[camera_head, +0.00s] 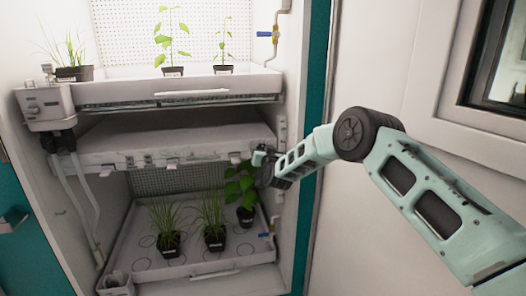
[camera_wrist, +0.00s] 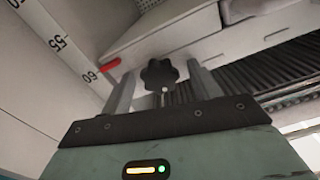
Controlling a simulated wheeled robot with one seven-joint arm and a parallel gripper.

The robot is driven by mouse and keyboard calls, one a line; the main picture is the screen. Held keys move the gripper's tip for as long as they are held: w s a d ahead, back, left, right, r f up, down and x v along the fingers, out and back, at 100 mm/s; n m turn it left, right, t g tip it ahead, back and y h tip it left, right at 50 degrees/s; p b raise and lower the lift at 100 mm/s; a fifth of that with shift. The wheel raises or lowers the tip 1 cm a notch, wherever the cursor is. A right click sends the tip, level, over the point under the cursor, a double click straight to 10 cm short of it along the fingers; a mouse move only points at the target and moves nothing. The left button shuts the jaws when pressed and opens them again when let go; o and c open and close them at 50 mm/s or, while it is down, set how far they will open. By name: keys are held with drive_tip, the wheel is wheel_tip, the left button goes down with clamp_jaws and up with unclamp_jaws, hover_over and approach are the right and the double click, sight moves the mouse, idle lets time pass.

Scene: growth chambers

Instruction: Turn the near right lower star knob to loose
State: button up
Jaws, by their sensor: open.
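The black star knob (camera_wrist: 160,74) shows in the wrist view, between and slightly beyond the two fingers of my gripper (camera_wrist: 160,88). A small white mark sits at its lower edge. My gripper is open, with one finger on each side of the knob and a visible gap at both sides. In the head view my gripper (camera_head: 262,160) is at the right end of the middle shelf (camera_head: 170,149), in front of the chamber's right wall. The knob is hidden behind my gripper there.
A leafy plant (camera_head: 241,187) stands just below and left of my gripper on the lower tray (camera_head: 150,255). A height scale (camera_wrist: 62,45) with a red pointer (camera_wrist: 110,65) runs beside the knob. A blue-handled valve (camera_head: 264,34) is higher on the right wall.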

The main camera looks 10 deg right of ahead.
drive_tip(key=c, duration=1)
drive_tip(key=shift+o, duration=0.2)
drive_tip(key=shift+n+b, duration=0.3)
drive_tip(key=shift+n, duration=0.1)
drive_tip(key=shift+f+n+b, duration=0.1)
drive_tip(key=shift+n+b, duration=4.65)
drive_tip(key=shift+n, duration=3.85)
